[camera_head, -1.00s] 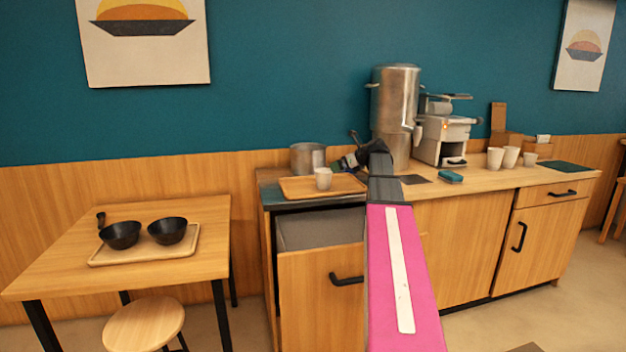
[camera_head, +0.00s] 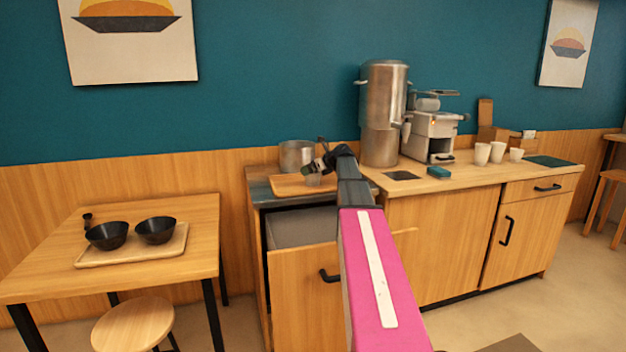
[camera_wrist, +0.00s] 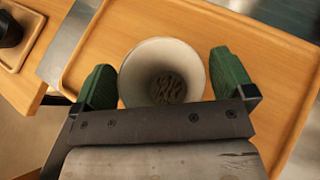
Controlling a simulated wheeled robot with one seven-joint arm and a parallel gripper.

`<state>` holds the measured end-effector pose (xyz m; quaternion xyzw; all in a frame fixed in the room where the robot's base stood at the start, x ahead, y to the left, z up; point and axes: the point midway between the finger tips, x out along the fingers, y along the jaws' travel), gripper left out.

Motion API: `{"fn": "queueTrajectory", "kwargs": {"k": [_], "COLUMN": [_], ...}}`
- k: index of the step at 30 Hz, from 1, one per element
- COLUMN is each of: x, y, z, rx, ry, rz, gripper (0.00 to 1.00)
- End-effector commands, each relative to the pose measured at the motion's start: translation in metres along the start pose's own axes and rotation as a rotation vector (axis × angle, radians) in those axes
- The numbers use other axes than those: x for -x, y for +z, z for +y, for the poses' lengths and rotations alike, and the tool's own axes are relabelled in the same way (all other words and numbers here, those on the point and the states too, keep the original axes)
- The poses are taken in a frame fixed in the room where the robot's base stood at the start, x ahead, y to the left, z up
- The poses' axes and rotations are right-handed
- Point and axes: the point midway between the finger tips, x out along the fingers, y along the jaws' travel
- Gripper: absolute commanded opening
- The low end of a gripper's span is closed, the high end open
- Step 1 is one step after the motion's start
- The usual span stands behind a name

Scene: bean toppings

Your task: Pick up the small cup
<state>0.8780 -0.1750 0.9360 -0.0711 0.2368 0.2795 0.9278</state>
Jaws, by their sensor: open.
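The small cup (camera_wrist: 133,77) is pale, with dark contents at its bottom. It stands on a wooden tray (camera_head: 286,187) on the counter. In the wrist view my gripper (camera_wrist: 170,78) is open, with one green finger on each side of the cup. A narrow gap shows at the right finger; the left finger is very close to the rim, and I cannot tell if it touches. In the head view my gripper (camera_head: 313,172) covers most of the cup, and only a bit of its lower part shows.
A metal pot (camera_head: 297,155) stands behind the tray. A tall steel dispenser (camera_head: 383,110) and a machine (camera_head: 430,135) stand to the right. Several pale cups (camera_head: 482,154) are further right. Two black bowls (camera_head: 156,230) sit on a tray on the left table.

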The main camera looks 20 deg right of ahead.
Motion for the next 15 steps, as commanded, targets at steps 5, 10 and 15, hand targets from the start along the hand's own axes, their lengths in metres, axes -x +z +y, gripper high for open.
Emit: {"fn": "queueTrajectory", "kwargs": {"k": [5,10,15], "x": [-0.0027,-0.0024,-0.0023], "y": [-0.0003,-0.0002,-0.0002], "z": [0.0003,0.0003,0.0002], "rx": [0.0,0.001,0.0], "ry": [0.0,0.0,0.0], "rz": [0.0,0.0,0.0], "gripper": [1.0,0.64,0.55]}}
